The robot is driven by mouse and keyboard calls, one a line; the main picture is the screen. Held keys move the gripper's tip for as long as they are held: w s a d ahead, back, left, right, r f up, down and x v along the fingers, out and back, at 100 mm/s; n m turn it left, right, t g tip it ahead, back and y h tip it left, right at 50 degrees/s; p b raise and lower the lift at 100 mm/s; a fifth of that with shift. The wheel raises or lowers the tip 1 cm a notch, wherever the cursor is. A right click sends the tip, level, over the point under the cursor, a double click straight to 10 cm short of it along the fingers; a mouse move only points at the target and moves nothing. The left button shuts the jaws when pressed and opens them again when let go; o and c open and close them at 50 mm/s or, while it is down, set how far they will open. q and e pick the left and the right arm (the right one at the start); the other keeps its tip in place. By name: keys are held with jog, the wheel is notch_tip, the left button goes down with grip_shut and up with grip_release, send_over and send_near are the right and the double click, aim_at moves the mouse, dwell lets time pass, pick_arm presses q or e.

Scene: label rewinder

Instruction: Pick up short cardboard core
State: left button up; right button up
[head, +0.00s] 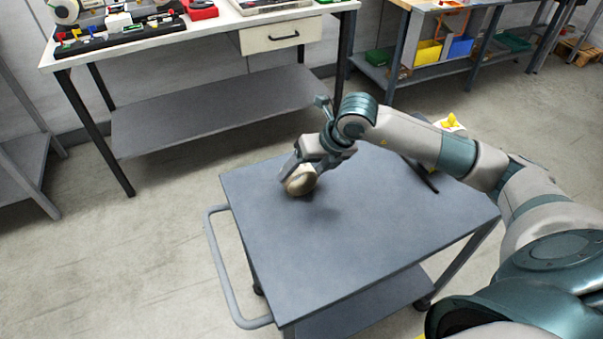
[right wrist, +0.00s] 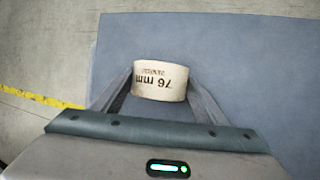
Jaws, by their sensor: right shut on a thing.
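The short cardboard core (head: 301,181) is a cream ring near the left far part of the grey cart top (head: 350,235). In the right wrist view the core (right wrist: 160,81) shows printed "76 mm" lettering, upside down, and sits between the two fingers. My right gripper (head: 298,172) is shut on the core; in the right wrist view the gripper (right wrist: 160,92) has a finger at each side of it. A shadow lies on the cart top beside the core; whether the core touches the top I cannot tell. My left gripper is not in view.
The cart has a rail handle (head: 222,265) on its left. A dark thin item (head: 422,176) and a yellow item (head: 450,121) lie at the cart's far right, partly behind my arm. A workbench (head: 190,40) with a drawer stands behind. Most of the cart top is clear.

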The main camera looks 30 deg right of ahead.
jog(key=shift+r, duration=0.6)
notch_tip(320, 180, up, 2)
jog(key=shift+r+b, duration=0.2)
jog(key=shift+b, duration=0.4)
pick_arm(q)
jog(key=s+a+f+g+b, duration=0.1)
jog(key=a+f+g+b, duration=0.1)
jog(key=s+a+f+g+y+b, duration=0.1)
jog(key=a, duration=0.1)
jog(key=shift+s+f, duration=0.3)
pick_arm(e)
jog(key=w+d+r, duration=0.4)
jog(key=d+r, duration=0.3)
jog(key=d, duration=0.4)
jog(key=shift+w+r, duration=0.15)
jog(key=shift+w, duration=0.05)
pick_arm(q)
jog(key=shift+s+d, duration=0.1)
pick_arm(e)
jog(key=shift+s, duration=0.1)
